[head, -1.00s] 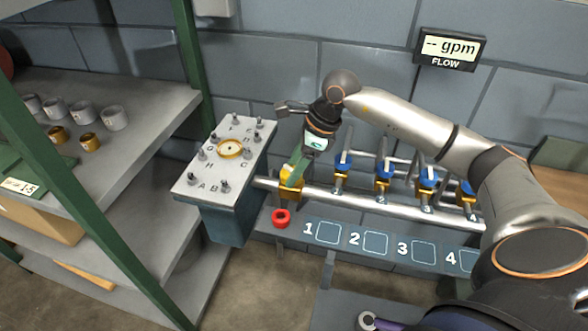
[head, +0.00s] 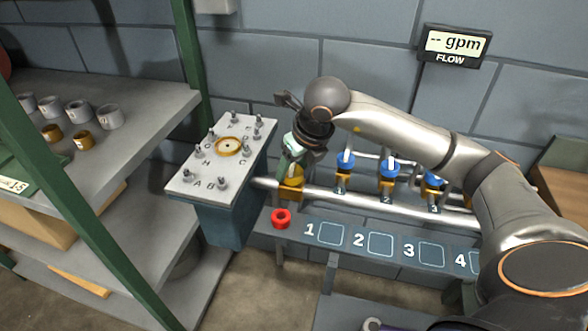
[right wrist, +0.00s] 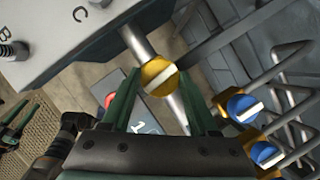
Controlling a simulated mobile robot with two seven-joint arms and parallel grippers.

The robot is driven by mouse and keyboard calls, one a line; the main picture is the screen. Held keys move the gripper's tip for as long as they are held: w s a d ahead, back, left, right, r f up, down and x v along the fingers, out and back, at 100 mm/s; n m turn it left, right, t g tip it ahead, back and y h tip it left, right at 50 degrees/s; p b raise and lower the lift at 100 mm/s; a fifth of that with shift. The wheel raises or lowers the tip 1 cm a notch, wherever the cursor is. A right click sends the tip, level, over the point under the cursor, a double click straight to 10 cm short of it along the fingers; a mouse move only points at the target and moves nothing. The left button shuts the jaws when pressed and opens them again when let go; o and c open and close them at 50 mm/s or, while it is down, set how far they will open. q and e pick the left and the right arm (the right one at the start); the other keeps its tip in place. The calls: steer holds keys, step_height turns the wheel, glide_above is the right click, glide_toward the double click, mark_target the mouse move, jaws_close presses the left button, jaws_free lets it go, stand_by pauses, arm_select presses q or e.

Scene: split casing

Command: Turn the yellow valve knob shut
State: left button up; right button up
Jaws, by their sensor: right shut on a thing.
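The yellow valve knob (head: 291,178) sits on the horizontal pipe, just right of the casing. In the right wrist view the knob (right wrist: 158,77) has a pale bar across its face, lying roughly crosswise to the pipe. My right gripper (head: 290,166) reaches down onto the knob from above. In the right wrist view its green fingers (right wrist: 161,84) are on either side of the knob, shut on it. In the head view the gripper partly hides the knob.
Blue valve knobs (head: 345,160) follow along the pipe (head: 350,200) to the right. A casing with bolts (head: 205,180) stands left of the knob. The flow display (head: 454,46) reads "-- gpm". Shelving (head: 120,110) stands left.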

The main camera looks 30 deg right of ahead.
steer(key=shift+m+h, duration=0.3)
steer(key=shift+m, duration=0.4)
steer(key=o, duration=1.4)
steer(key=shift+c, duration=0.2)
steer(key=shift+r, duration=0.15)
steer(key=v, duration=1.2)
steer(key=shift+r, duration=0.1)
